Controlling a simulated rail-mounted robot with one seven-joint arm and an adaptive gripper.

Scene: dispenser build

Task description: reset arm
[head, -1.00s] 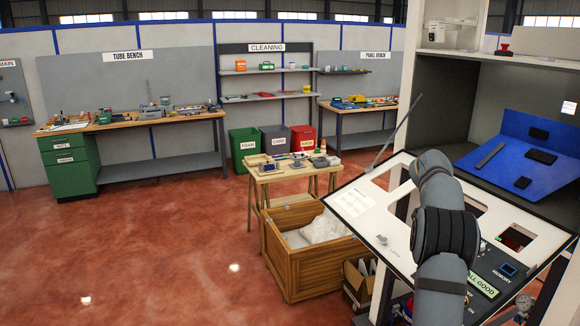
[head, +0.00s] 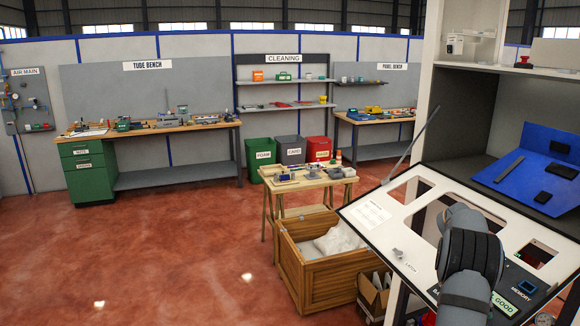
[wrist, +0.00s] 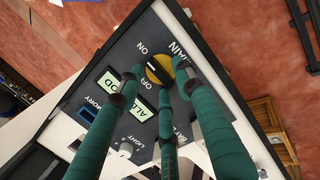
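In the wrist view, the three green-wrapped fingers of my gripper (wrist: 158,82) are spread apart over the control panel. I see nothing held, and I cannot tell whether a fingertip touches the knob. In the head view, my grey arm (head: 470,255) reaches down in front of the white sloped panel (head: 362,212). The gripper itself is hidden there.
The green ALL GOOD display (wrist: 118,94) is near the fingers. A wooden crate (head: 318,270) and a small table (head: 310,182) stand left of the machine. A thin rod (head: 412,145) rises from the panel's edge. Open red floor (head: 150,250) lies further left.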

